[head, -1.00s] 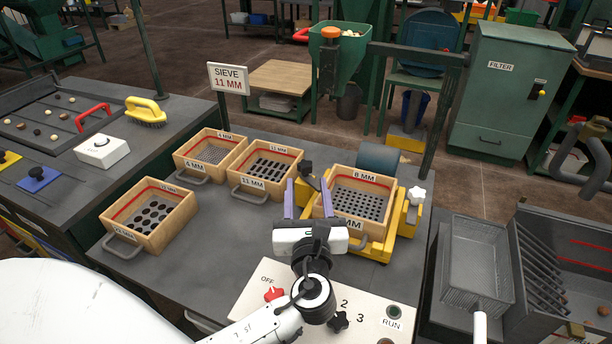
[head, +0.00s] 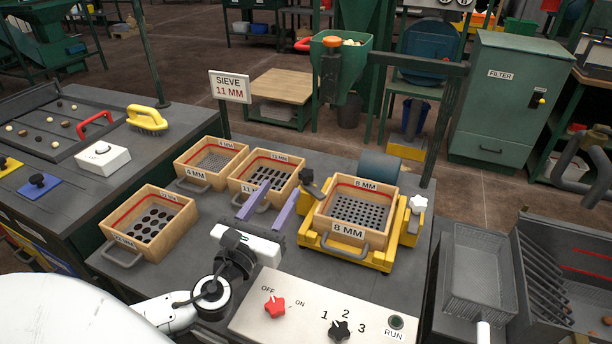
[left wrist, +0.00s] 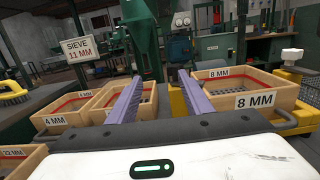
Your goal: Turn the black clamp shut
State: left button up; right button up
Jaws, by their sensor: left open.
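The black clamp (head: 308,182) stands at the left side of the yellow frame (head: 345,257) that holds the 8 MM sieve box (head: 350,230). A white clamp knob (head: 418,204) is on the frame's right side. My left gripper (head: 284,188) is open and empty, its two purple fingers apart over the table, left of the frame. Its right fingertip is close to the black clamp in the picture; I cannot tell whether they touch. In the left wrist view the fingers (left wrist: 160,76) point forward, and I cannot make out the black clamp there. My right gripper is not in view.
The 11 MM box (head: 262,178), 4 MM box (head: 210,160) and another box (head: 150,222) stand left of the frame. A control panel (head: 305,312) with red and black knobs lies in front. A sign (head: 230,87) reads SIEVE 11 MM.

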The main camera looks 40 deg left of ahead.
aim_at(302, 177)
pick_arm(q)
jog(key=w+h, duration=0.1)
jog(key=w, duration=0.2)
jog(key=w+m+h+p, duration=0.1)
jog(key=w, duration=0.2)
jog(key=w+m+h, duration=0.1)
jog(key=w+h, duration=0.1)
jog(key=w, duration=0.1)
jog(key=shift+w+d+r, duration=0.2)
jog(key=shift+w+d, duration=0.05)
jog(key=shift+w, duration=0.15)
